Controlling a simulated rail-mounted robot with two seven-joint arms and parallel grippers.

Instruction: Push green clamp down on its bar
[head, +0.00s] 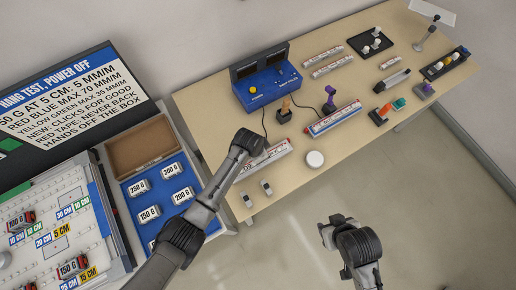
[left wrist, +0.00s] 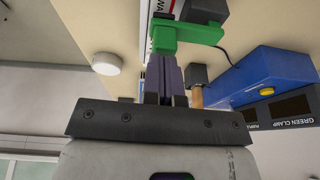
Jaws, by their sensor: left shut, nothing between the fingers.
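The green clamp (left wrist: 192,33) shows in the left wrist view, just beyond my left fingertips, with a dark block beside it. My left gripper (left wrist: 166,68) is shut and empty; its fingers point at the clamp's underside in the picture, and I cannot tell whether they touch it. In the head view my left gripper (head: 256,150) is over the near end of a red-and-white labelled bar (head: 275,155), and the arm hides the clamp there. My right gripper (head: 326,233) hangs over the floor, away from the table; its jaws are not clear.
A blue box with displays (head: 268,80) stands behind, with a brown-handled post (head: 284,112) near it. A purple clamp (head: 330,97) stands on another bar (head: 334,118). A white round disc (head: 315,159) lies right of my left gripper. Weights (head: 181,195) fill a blue tray at left.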

